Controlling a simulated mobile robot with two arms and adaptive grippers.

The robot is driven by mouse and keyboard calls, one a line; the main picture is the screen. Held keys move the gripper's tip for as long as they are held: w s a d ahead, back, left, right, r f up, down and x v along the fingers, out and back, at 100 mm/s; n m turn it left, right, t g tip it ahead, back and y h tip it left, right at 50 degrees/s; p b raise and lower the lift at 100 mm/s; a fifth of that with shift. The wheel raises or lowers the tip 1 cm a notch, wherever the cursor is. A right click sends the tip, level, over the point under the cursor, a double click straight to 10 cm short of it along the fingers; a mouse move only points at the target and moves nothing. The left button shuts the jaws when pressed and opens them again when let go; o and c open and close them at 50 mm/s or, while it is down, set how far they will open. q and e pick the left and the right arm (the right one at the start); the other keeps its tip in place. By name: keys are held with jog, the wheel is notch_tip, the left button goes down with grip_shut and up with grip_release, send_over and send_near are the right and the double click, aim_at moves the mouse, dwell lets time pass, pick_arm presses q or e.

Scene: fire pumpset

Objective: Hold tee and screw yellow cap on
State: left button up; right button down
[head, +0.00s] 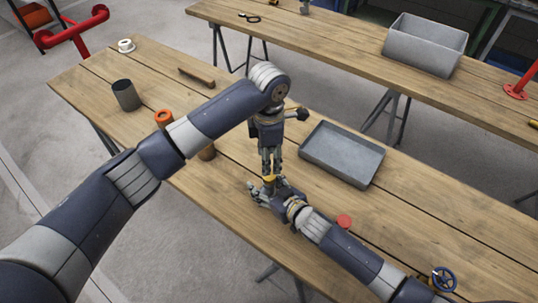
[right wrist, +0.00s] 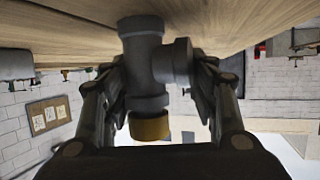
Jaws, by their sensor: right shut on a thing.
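The grey tee (right wrist: 143,60) is between the fingers of my right gripper (head: 270,190) in the right wrist view, which shows the bench at the top. One end of the tee points towards the bench and its side branch sticks out to the right there. The yellow cap (right wrist: 149,126) sits at the tee's opposite end, in line with it; whether it is threaded on cannot be told. In the head view the yellow cap (head: 269,178) shows just under the fingertips of my left gripper (head: 270,170), which points down from above. Its grip is unclear. My right gripper is shut on the tee.
A grey tray (head: 343,180) lies right of the grippers. A red disc (head: 344,221) and a blue handwheel (head: 444,279) lie near my right arm. A dark cup (head: 126,95), an orange ring (head: 163,117) and a brown bar (head: 196,77) are on the left. Bare wood lies between.

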pick_arm(q)
jog(key=shift+f, duration=4)
pick_arm(e)
jog(key=shift+f, duration=0.1)
pick_arm(q)
jog(key=c, duration=1.1)
jog(key=o, duration=1.2)
jog(key=shift+c, duration=0.2)
jog(key=shift+r, duration=0.1)
jog(key=shift+r, duration=2.2)
jog(key=shift+c, duration=0.2)
